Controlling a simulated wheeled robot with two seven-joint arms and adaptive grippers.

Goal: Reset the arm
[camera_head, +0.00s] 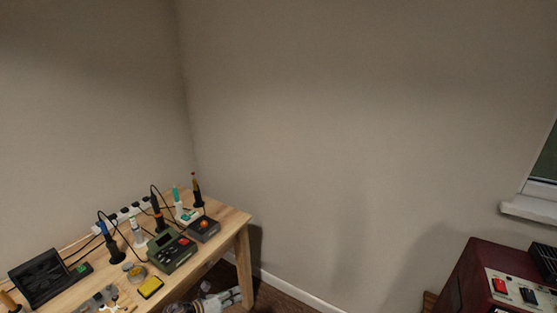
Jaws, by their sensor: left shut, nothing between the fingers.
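My left gripper (229,297) shows at the bottom edge, in front of the right end of the wooden workbench (228,222). It is small and partly cut off by the frame. It looks shut, with nothing seen in it, and points to the right, away from the tools. My right gripper is not in view.
On the bench are a green soldering station (172,252), a dark box with an orange knob (204,229), a black fan unit (42,277), a yellow sponge (151,287) and several upright tools with cables. A dark red machine (480,277) stands at the lower right. Bare wall lies between.

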